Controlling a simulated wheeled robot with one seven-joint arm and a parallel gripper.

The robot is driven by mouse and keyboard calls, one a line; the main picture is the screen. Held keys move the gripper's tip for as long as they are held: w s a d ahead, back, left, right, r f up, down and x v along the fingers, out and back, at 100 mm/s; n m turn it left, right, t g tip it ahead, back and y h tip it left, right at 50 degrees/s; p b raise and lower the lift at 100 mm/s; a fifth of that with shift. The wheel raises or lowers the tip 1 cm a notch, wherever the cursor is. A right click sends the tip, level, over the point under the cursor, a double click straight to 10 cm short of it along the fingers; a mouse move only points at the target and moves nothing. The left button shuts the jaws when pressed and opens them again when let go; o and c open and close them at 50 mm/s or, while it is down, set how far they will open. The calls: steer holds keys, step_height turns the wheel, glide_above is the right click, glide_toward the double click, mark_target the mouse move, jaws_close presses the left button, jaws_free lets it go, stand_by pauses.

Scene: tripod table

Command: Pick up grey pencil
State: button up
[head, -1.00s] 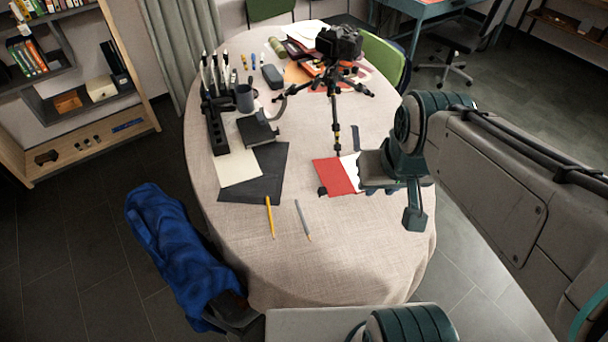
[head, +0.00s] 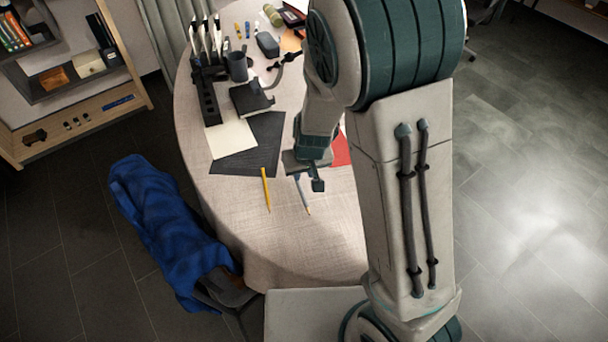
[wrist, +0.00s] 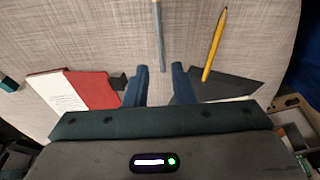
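The grey pencil (head: 304,195) lies on the cloth-covered table (head: 240,245), partly hidden by my gripper in the head view. My gripper (head: 301,180) is over the far end of the pencil. In the wrist view the pencil (wrist: 160,35) runs down toward the gap between my two dark fingers (wrist: 159,72). The fingers stand apart with the pencil's end between or just beyond them. I cannot tell their height above the cloth. A yellow pencil (head: 266,190) lies to the left in the head view and to the right in the wrist view (wrist: 215,45).
A black sheet (head: 252,150) and a white sheet (head: 232,137) lie beyond the pencils. A red and white booklet (wrist: 85,90) is beside my gripper. A blue-covered chair (head: 170,220) stands left of the table. The cloth in front of the pencils is clear.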

mark_target(300, 189)
steer(key=b+x, duration=0.7)
steer(key=x, duration=0.3)
steer(key=shift+w+f+b, duration=0.15)
steer(key=shift+b, duration=0.2)
steer(key=c, duration=0.4)
steer(key=shift+c, duration=0.3)
stand_by(0.4)
steer(key=shift+w+a+p+v, duration=0.1)
steer(key=shift+w+p+v, duration=0.1)
steer(key=shift+p+v, duration=0.75)
steer(key=shift+w+a+p+v, duration=0.1)
steer(key=shift+w+p+v, duration=0.15)
steer(key=shift+p+v, duration=0.7)
steer(key=shift+w+a+p+v, duration=0.1)
steer(key=shift+w+p+v, duration=0.1)
steer(key=shift+p+v, duration=0.7)
jaws_close()
